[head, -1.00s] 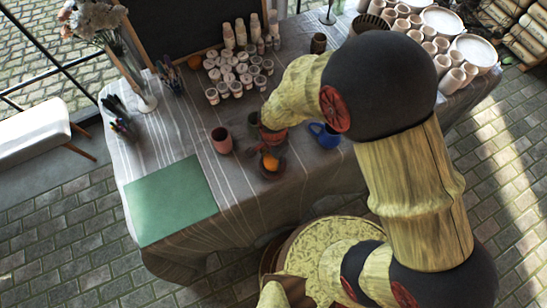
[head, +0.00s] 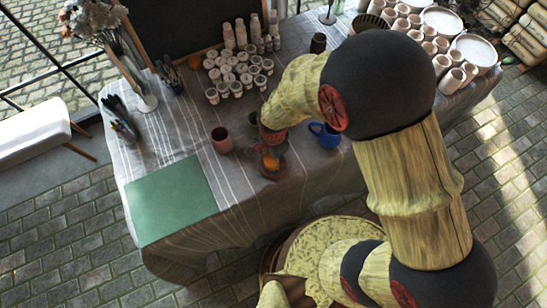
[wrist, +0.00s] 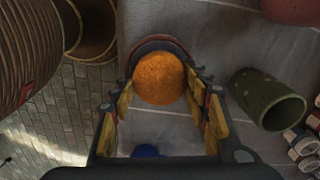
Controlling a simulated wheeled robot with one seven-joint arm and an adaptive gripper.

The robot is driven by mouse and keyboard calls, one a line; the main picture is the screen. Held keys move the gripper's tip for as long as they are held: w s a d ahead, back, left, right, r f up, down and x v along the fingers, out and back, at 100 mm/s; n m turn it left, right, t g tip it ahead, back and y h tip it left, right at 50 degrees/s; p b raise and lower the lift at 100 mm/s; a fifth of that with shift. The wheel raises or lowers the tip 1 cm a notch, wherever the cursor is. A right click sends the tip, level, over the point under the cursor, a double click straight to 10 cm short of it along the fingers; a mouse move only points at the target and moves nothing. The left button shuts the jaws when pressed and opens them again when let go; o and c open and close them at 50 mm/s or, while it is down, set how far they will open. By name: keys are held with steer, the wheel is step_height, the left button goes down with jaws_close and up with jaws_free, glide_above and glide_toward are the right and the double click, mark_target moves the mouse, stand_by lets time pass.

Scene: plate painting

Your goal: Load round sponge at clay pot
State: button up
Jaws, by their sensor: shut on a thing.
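The round orange sponge (wrist: 160,78) is between the two fingertips of my gripper (wrist: 162,92), which is shut on it. It also shows in the head view (head: 270,159), below the end of my arm. A dark round dish (wrist: 140,47) lies behind the sponge; I cannot tell whether they touch. A clay-coloured pot (head: 222,140) stands upright to the left of my gripper. Part of it shows at the top right of the wrist view (wrist: 292,9). My arm hides part of the table beyond it.
A green cup (wrist: 265,97) stands close to my gripper. A blue mug (head: 325,136) stands to its right. Many small jars (head: 237,75) cluster behind, and a green mat (head: 170,200) lies at the front left. Bare cloth surrounds the clay-coloured pot.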

mark_target(273, 159)
steer(key=shift+r+p, duration=2.7)
steer(key=shift+r, duration=0.8)
steer(key=shift+s+f, duration=0.1)
